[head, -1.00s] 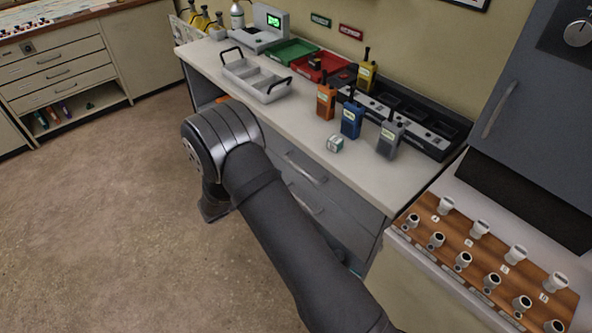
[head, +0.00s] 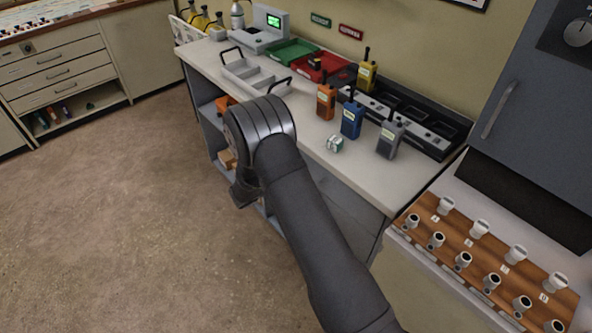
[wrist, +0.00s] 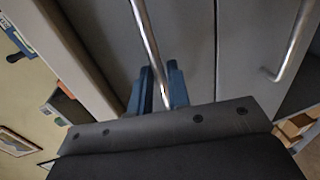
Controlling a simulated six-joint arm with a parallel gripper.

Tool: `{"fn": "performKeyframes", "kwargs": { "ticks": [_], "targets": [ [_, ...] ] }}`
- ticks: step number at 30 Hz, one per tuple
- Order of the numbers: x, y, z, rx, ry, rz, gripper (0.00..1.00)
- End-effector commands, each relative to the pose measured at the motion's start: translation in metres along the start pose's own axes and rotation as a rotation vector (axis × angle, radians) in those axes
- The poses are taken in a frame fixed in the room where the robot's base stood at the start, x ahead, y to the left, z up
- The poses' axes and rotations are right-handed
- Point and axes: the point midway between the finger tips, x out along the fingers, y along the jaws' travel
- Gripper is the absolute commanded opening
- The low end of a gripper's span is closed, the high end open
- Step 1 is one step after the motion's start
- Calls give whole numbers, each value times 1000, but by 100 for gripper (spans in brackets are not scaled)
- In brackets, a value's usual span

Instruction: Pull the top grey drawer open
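The top grey drawer (head: 352,194) is just under the white counter; my arm hides much of its front in the head view. In the wrist view its front (wrist: 186,35) fills the middle, and its metal bar handle (wrist: 147,30) runs down between the two blue fingers of my gripper (wrist: 160,82). The fingers stand on either side of the bar, with slim gaps showing. The drawer looks flush with the cabinet.
A lower drawer's handle (wrist: 290,45) is to the right in the wrist view. Open shelves lie left of the drawers. The floor (head: 130,220) in front is clear.

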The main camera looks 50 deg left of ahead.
Motion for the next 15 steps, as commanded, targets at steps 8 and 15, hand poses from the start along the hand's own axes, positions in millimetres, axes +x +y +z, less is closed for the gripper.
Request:
{"fn": "performKeyframes", "kwargs": {
  "ticks": [8,15],
  "targets": [
    [0,0,0,0,0,0,0],
    [-12,-3,-1,-1,2,-1,0]
  ]
}}
